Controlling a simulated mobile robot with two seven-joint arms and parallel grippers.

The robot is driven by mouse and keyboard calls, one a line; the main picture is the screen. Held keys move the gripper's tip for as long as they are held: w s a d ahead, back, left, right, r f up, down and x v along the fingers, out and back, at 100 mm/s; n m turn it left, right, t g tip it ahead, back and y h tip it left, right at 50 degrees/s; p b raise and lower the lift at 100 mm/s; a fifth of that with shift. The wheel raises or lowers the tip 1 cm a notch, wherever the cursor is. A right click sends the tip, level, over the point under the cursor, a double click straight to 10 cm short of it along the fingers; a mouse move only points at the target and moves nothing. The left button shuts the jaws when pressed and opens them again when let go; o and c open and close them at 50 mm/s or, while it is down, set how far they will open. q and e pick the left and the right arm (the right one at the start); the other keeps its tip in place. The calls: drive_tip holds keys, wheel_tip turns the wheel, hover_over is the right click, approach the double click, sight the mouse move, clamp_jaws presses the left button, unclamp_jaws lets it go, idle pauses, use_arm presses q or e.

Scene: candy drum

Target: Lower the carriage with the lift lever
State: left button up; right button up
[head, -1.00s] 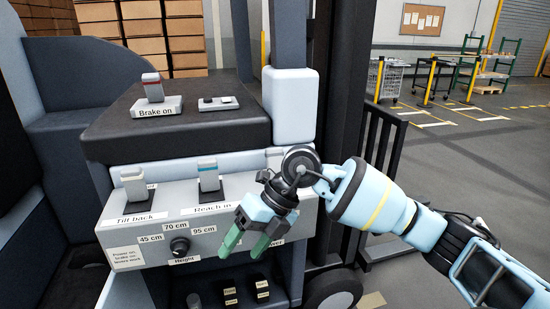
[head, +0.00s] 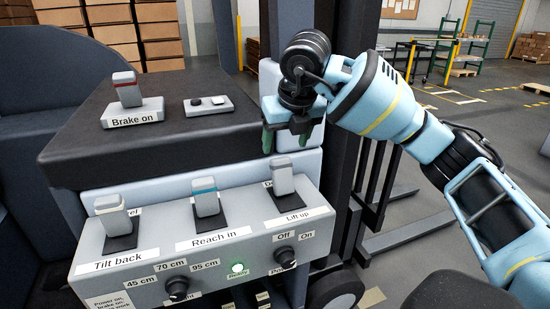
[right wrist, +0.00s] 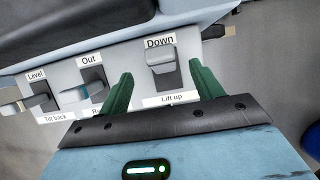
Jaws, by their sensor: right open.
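The lift lever (head: 283,178) is a grey handle at the right end of the control panel, with a "Lift up" label below it and a partly hidden label above. In the right wrist view the lift lever (right wrist: 164,72) shows between my two green fingers, with "Down" above it. My right gripper (head: 285,146) is open, fingers pointing down, just above the lever's top in the head view. In the right wrist view the open gripper (right wrist: 161,69) holds nothing; I cannot tell contact. The carriage is not clearly seen; dark forks (head: 376,195) stand at the right. My left gripper is not in view.
The reach lever (head: 206,197) and tilt lever (head: 112,215) stand to the left on the same panel. A brake switch (head: 128,90) reads "Brake on". A height knob (head: 177,288), green lamp (head: 238,268) and power knob (head: 285,257) sit below the levers.

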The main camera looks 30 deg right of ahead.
sight(282, 160)
drive_tip(key=shift+x, duration=3.75)
drive_tip(key=shift+s, duration=0.1)
